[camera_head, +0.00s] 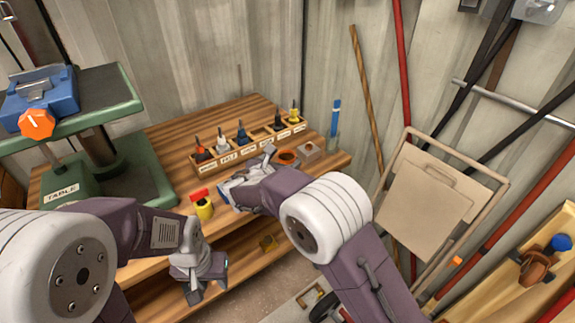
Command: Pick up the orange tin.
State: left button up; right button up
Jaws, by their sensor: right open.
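A small round orange tin (288,157) stands on the wooden bench, near the front of the labelled wooden rack and left of a small grey-brown block. My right gripper (246,174) is open over the bench, just left of the tin and apart from it as far as I can see; my own wrist hides part of the bench there. My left gripper (206,289) hangs lower, in front of the bench edge, with its fingers apart and nothing between them.
A green machine (110,185) fills the left. A blue-topped tube (335,118) stands at the back right.

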aim_at(289, 153)
jog(key=x, duration=0.4)
jog(key=shift+w+f, duration=0.1)
jog(key=shift+c, duration=1.2)
grip_shut()
jog(key=shift+r, duration=0.5)
notch_tip(289, 153, up, 4)
jog(key=shift+d+f+p, duration=0.1)
jog(key=shift+d+p, duration=0.05)
jog(key=shift+p, duration=0.6)
jog(key=s+d+r, duration=0.6)
jog(key=s+d, duration=0.1)
jog(key=d, duration=0.1)
jog(key=shift+s+d+p, duration=0.3)
jog(key=shift+d, duration=0.1)
